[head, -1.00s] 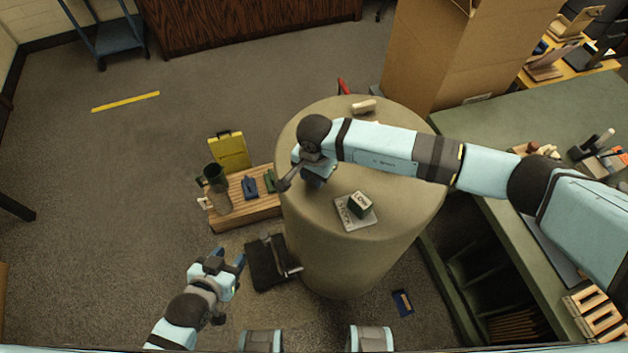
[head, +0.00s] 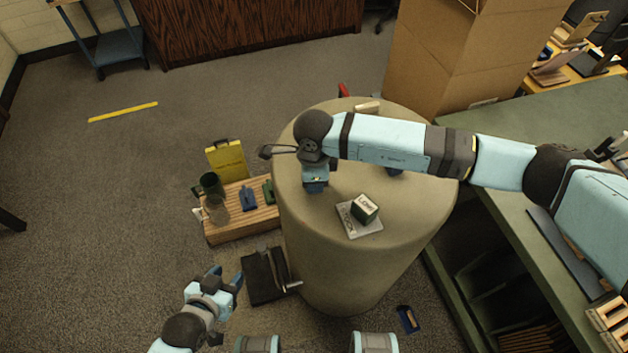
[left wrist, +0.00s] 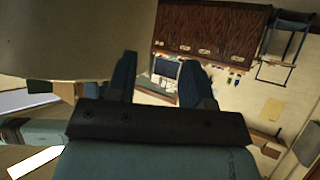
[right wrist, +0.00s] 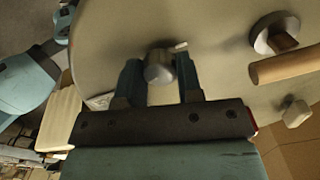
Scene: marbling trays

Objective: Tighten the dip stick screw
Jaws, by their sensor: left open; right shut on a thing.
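My right arm reaches over a round beige drum (head: 400,215). My right gripper (head: 314,188) points down at the drum's top, and its fingers are shut on a grey round knob with a short pale pin, which I take for the dip stick screw (right wrist: 158,68). The knob sits between the two blue fingers in the right wrist view; the arm hides it in the head view. My left gripper (head: 226,276) is open and empty, low left of the drum. Its two spread fingers (left wrist: 155,80) also show in the left wrist view.
A wooden rack (head: 232,228) with cups stands left of the drum, near a yellow board (head: 227,159). A black tray (head: 262,278) lies below it. A green workbench (head: 530,140) stands right.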

